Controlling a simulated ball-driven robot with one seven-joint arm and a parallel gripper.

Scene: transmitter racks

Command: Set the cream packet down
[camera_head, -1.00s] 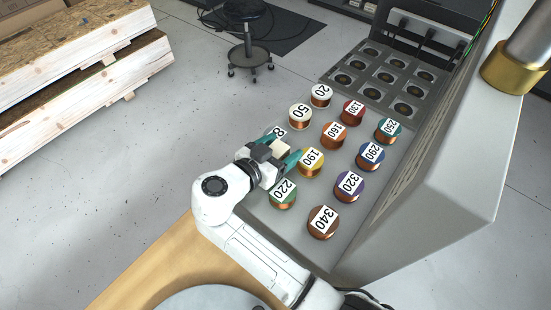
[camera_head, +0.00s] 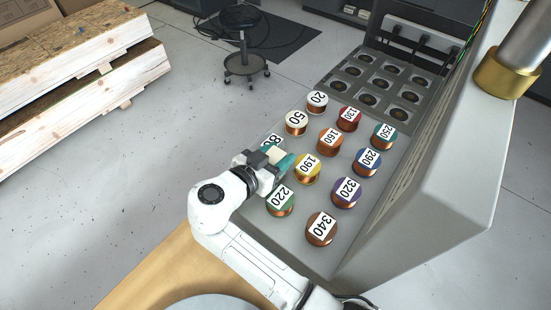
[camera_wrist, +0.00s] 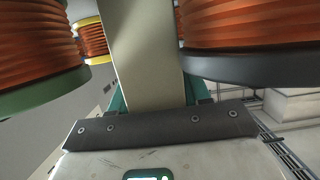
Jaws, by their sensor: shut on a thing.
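The cream packet (camera_head: 277,154) is between the teal fingers of my gripper (camera_head: 277,153), which is shut on it. In the wrist view, the packet (camera_wrist: 146,55) is a pale upright block rising from between the fingers. My gripper is low over the left edge of the grey panel that bears the spools. It is between the spool labelled 80 (camera_head: 270,141) and the green spool labelled 220 (camera_head: 280,202), with the yellow 190 spool (camera_head: 306,169) close to its right. The packet's underside is hidden, so I cannot tell whether it touches the panel.
Several numbered copper spools stand on the panel, including the brown 340 (camera_head: 321,229) and purple 320 (camera_head: 346,192). In the wrist view, a green-rimmed spool (camera_wrist: 38,92) and a dark-rimmed spool (camera_wrist: 250,67) flank the packet closely. A grey cabinet (camera_head: 440,180) rises at right.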

